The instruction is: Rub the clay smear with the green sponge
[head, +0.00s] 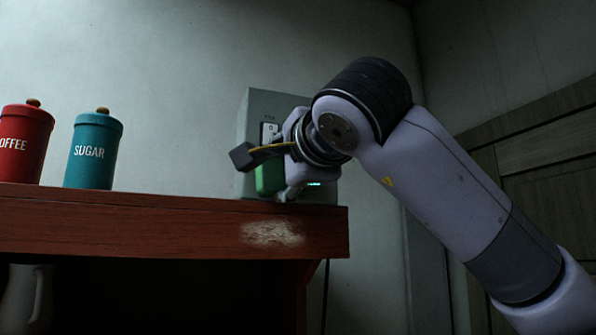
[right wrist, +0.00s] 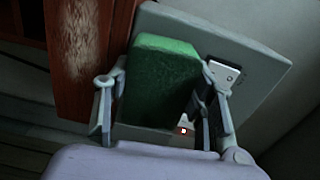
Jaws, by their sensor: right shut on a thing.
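The clay smear (head: 272,233) is a pale, rough patch on the front edge of the reddish wooden shelf (head: 120,222), near its right end. It also shows in the right wrist view (right wrist: 92,40) at the upper left. My right gripper (head: 283,188) is shut on the green sponge (head: 266,178), above and apart from the smear in the head view. In the right wrist view the sponge (right wrist: 160,85) stands between the two fingers. The arm hides part of the sponge in the head view. My left gripper is in neither view.
A grey box (head: 270,104) with a small green display stands behind my right gripper. A teal SUGAR canister (head: 93,152) and a red COFFEE canister (head: 24,145) stand on the shelf at left. A pale jug (head: 24,300) is below. A panelled door (head: 550,165) is at right.

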